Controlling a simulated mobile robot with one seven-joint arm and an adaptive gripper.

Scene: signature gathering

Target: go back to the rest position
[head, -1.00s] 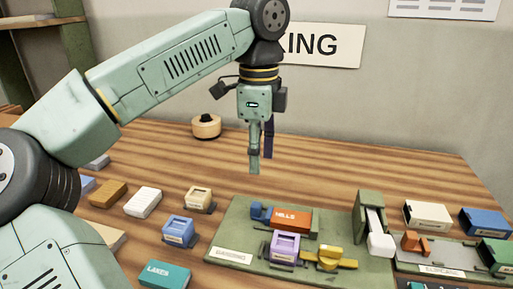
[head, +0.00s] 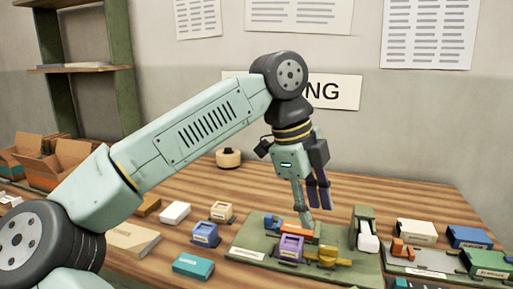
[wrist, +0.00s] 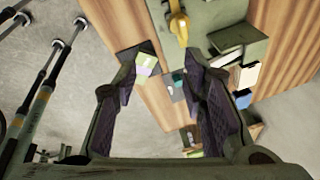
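My gripper (head: 313,203) hangs at the end of my bent arm, over the back part of a green board (head: 246,240) on the wooden table in the head view. In the wrist view my gripper (wrist: 163,82) has its two dark padded fingers wide apart with nothing between them. In the head view the fingertips overlap the orange block (head: 302,230) in the picture; I cannot tell the exact gap.
Purple (head: 291,248) and yellow (head: 326,257) pieces sit on the board. A green upright device (head: 364,222) stands at its right. Small blocks and a teal box (head: 193,265) lie to the left. Cardboard boxes (head: 42,172) are at far left. A wall stands behind.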

